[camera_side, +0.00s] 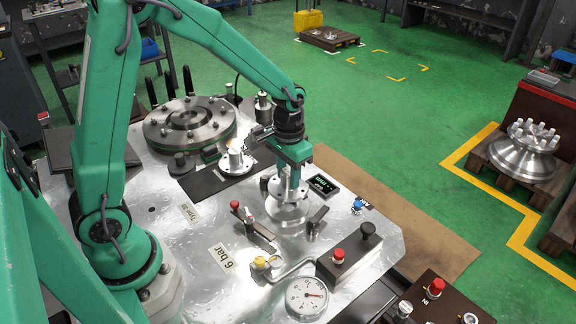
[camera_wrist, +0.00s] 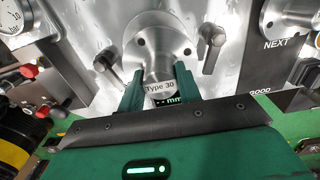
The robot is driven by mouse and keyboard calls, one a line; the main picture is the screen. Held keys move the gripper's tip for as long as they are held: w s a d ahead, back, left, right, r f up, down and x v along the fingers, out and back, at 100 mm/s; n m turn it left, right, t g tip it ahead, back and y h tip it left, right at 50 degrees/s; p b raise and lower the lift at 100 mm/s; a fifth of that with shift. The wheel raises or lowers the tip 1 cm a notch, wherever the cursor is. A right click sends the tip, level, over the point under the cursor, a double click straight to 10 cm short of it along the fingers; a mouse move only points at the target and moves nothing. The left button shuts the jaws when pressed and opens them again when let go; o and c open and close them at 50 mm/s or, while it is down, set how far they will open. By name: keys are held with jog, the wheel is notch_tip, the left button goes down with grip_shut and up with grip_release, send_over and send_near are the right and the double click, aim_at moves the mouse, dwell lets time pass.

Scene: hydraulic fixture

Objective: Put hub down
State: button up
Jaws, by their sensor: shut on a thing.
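The hub (camera_side: 285,189) is a silver flanged part with a round neck. My gripper (camera_side: 290,172) is shut on it, and the hub hangs upright below the jaws. In the wrist view the two green fingers of my gripper (camera_wrist: 160,88) sit on either side of the neck of the hub (camera_wrist: 158,45), which bears a "Type 30" label. Its flange with bolt holes faces away from the wrist. A round shiny seat (camera_side: 288,219) lies under the hub on the metal table; I cannot tell whether they touch.
A second silver hub (camera_side: 235,160) stands on a dark plate (camera_side: 203,183) marked "NEXT" in the wrist view. A black clamp lever (camera_side: 317,221) and a red-knobbed clamp (camera_side: 252,222) flank the seat.

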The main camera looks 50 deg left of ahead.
jog(key=w+a+r, duration=0.7)
jog(key=w+a, duration=0.1)
jog(key=a, duration=0.2)
jog(key=a+f, duration=0.2)
jog(key=a, duration=0.1)
jog(key=w+a+f, duration=0.1)
jog(key=a+f, duration=0.2)
jog(key=a, duration=0.1)
jog(key=a+f, duration=0.2)
jog(key=a, duration=0.2)
jog(key=shift+w+f, duration=0.25)
jog(key=shift+w, duration=0.05)
jog(key=shift+f, duration=2.05)
jog(key=shift+f, duration=0.1)
jog(key=o, duration=1.2)
jog(key=shift+c, duration=0.2)
notch_tip(320, 180, up, 12)
